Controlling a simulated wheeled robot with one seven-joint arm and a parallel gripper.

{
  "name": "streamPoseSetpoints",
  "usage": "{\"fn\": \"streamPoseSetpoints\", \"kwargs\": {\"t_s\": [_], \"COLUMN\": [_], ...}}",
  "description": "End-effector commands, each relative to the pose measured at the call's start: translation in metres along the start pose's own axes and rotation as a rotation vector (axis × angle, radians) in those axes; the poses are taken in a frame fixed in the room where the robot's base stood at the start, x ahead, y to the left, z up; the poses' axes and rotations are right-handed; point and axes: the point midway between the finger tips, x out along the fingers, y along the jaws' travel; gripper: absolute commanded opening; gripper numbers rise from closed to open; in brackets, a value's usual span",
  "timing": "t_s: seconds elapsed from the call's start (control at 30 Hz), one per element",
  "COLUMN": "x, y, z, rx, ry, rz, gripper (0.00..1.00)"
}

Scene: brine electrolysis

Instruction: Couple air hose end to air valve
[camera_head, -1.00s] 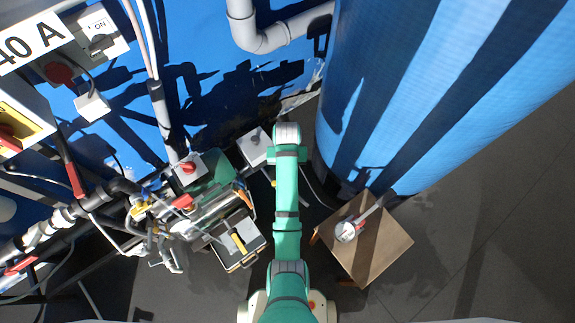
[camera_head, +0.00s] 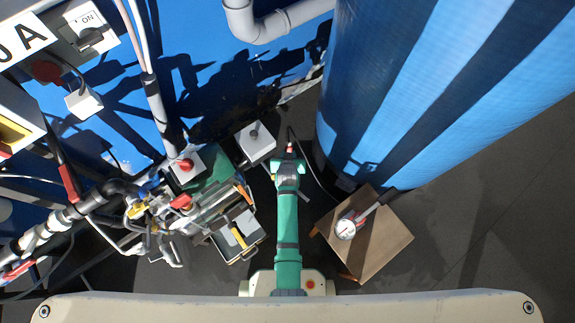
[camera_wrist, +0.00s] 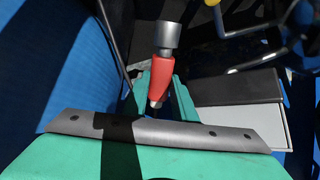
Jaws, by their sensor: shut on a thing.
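My gripper (camera_head: 289,166) is shut on a red hose end with a grey metal collar (camera_wrist: 161,75), which shows between the green jaws in the wrist view. In the head view a small red tip (camera_head: 290,149) shows at the far end of my gripper. A thin hose (camera_head: 312,172) curves beside the gripper toward the blue tank. Several red-handled valves and fittings (camera_head: 180,201) sit on the piping at the left, apart from my gripper. I cannot tell which one is the air valve.
A large blue tank (camera_head: 420,80) stands at the right. A brown stool (camera_head: 385,245) bears a round gauge (camera_head: 345,229). A grey box (camera_head: 257,141) and a red-knobbed box (camera_head: 187,165) lie left of my gripper. Dark floor is clear at the far right.

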Motion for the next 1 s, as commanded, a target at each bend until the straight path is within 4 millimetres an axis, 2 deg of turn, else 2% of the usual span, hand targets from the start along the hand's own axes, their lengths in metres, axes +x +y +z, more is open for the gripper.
{"fn": "streamPoseSetpoints", "kwargs": {"t_s": [0.03,0.17,0.37,0.57,0.8,0.9,1.0], "x": [0.0,-0.004,-0.02,-0.055,-0.113,-0.129,-0.136], "y": [0.001,0.002,0.003,0.001,0.0,-0.001,-0.001], "z": [0.008,0.015,0.03,0.05,0.075,0.08,0.082], "rx": [-0.002,-0.006,-0.016,-0.034,-0.052,-0.056,-0.058], "ry": [0.045,0.186,0.4,0.609,0.793,0.832,0.848], "rz": [-0.001,-0.006,-0.021,-0.054,-0.105,-0.119,-0.126], "gripper": [0.0,0.0,0.0,0.0,0.0,0.0,0.0]}}
